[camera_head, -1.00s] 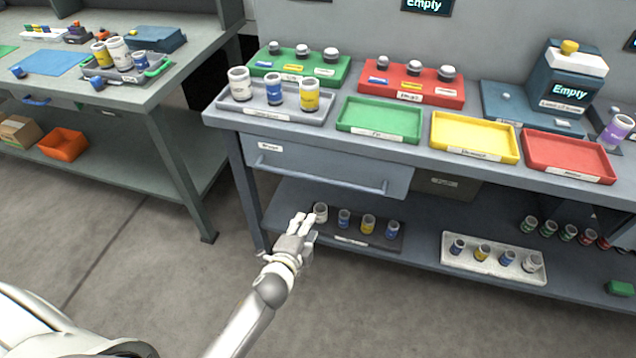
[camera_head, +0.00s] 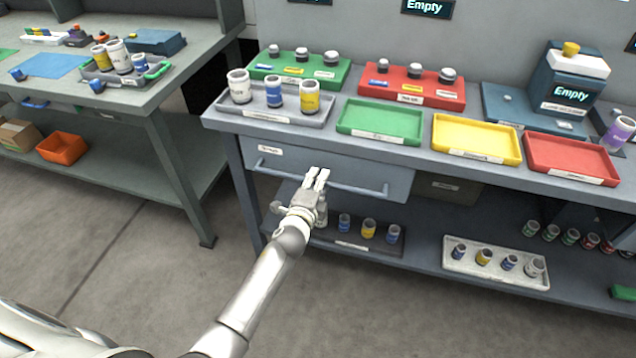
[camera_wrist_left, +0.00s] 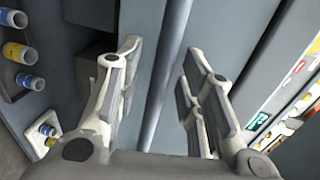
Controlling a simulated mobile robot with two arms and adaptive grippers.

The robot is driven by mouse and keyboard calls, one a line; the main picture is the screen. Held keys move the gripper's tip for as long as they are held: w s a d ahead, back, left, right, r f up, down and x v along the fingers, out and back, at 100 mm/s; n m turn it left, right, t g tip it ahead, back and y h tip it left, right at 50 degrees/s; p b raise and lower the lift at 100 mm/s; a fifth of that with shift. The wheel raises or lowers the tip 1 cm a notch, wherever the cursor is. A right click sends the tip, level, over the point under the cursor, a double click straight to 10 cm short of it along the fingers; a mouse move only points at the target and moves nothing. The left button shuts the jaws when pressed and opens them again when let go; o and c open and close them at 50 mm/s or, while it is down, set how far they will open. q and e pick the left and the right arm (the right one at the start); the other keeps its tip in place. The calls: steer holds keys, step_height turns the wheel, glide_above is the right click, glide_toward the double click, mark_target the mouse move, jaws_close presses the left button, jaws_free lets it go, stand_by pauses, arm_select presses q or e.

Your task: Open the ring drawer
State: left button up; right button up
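The drawer (camera_head: 330,166) with a small white label, too small to read clearly, sits under the left part of the workbench top. It looks shut. Its long grey bar handle (camera_head: 352,186) runs across the front. My left gripper (camera_head: 316,176) is at the middle of the handle, with its fingers pointing at the drawer front. In the left wrist view, the gripper (camera_wrist_left: 160,55) is open, and the handle (camera_wrist_left: 167,75) runs between its fingers with a gap on either side. My right gripper is not in view.
A second, darker drawer (camera_head: 449,188) is to the right. The lower shelf holds a dark tray (camera_head: 350,244) and a white tray (camera_head: 495,270) with small cups. Trays and containers fill the bench top (camera_head: 225,118). Floor (camera_head: 400,320) in front is clear.

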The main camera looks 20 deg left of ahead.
arm_select(q)
steer(key=shift+w, duration=0.25)
jaws_close()
steer(key=shift+s+f, duration=0.15)
